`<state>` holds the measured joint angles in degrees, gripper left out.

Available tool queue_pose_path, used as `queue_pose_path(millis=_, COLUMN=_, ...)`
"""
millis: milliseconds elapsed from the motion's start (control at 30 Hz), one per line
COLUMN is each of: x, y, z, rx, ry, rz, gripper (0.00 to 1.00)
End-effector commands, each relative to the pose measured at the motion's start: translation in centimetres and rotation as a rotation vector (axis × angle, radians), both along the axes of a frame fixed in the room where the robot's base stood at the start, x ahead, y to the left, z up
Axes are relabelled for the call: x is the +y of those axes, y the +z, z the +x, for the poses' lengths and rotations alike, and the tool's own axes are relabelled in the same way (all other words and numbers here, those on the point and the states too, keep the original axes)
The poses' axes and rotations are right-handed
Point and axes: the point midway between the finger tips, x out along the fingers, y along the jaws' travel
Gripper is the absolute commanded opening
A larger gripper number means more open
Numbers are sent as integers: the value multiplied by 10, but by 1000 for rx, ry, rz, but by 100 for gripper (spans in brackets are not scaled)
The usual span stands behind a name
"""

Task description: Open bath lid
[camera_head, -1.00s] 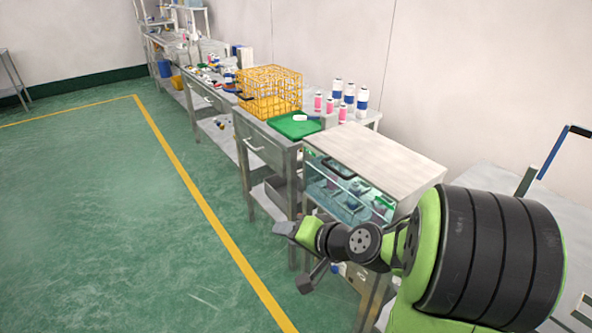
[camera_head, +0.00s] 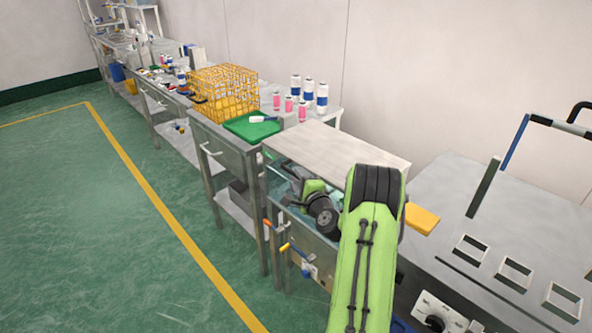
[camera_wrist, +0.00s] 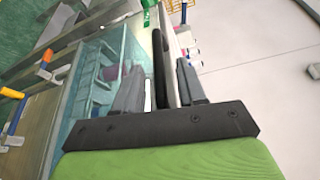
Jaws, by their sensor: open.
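The bath is a clear-walled tank (camera_head: 276,187) with a flat pale lid (camera_head: 338,146) lying closed on top. In the wrist view the tank's tinted glass wall (camera_wrist: 88,75) is on the left and the lid's pale edge (camera_wrist: 171,42) runs beside a black handle (camera_wrist: 158,62). My gripper (camera_head: 293,174) is at the front edge of the lid. In the wrist view my gripper (camera_wrist: 160,80) is open, with the handle standing between its two fingers. I cannot tell whether either finger touches it. My arm hides the right front of the bath in the head view.
Valves with orange and yellow handles (camera_head: 284,247) stick out below the tank. A counter with square openings (camera_head: 512,273) is at right.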

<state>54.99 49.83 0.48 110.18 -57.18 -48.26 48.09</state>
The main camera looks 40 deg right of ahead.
Motion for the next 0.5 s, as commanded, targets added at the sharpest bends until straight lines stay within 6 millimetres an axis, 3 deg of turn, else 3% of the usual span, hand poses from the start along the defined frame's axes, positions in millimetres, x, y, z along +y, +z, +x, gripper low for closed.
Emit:
queue_pose_path(millis=200, x=-9, y=-2, z=25, rx=-1, ry=1, rz=1, gripper=40)
queue_pose_path(millis=433, x=-10, y=-3, z=26, rx=0, ry=0, rz=2, gripper=40)
queue_pose_path(millis=500, x=-10, y=-3, z=26, rx=0, ry=0, rz=2, gripper=33)
